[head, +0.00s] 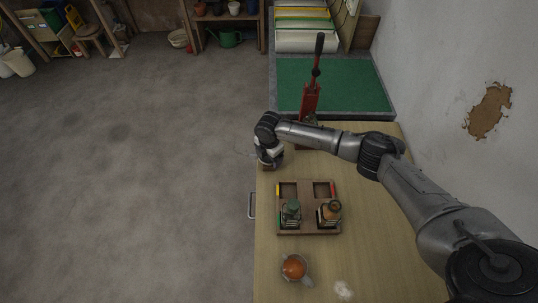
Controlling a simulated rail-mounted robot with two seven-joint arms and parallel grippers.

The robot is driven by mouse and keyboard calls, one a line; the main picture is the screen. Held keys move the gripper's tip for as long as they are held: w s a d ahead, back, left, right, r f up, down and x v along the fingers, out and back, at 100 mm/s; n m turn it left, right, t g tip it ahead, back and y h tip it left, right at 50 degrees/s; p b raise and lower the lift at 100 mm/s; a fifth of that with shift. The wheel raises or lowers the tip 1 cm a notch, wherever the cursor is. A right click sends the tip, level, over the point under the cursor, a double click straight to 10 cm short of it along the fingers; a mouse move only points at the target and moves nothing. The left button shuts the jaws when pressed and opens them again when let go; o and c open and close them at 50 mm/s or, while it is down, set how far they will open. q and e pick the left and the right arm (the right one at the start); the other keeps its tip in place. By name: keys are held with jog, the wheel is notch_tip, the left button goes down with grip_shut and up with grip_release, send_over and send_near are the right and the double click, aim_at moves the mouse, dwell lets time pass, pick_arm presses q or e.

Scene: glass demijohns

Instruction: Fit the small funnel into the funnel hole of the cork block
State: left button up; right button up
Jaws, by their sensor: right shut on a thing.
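My right gripper (268,163) is at the left edge of the wooden table, pointing down, behind and left of a brown divided tray. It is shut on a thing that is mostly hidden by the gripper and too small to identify. I cannot make out the small funnel or the cork block for certain. My left gripper is not in view.
The divided tray (308,234) holds two small glass demijohns, a green-topped one (291,211) and a brown-topped one (329,212). A grey vessel with orange inside (294,267) stands in front. A red lever tool (311,99) stands behind, near a green mat (350,85).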

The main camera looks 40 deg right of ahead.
dwell(0.3)
jog(key=o, duration=1.2)
jog(key=shift+o, duration=0.2)
jog(key=shift+r, duration=0.15)
jog(key=shift+r+p, duration=0.9)
jog(key=shift+p, duration=0.15)
jog(key=shift+r+p, duration=1.9)
jog(key=shift+r, duration=0.05)
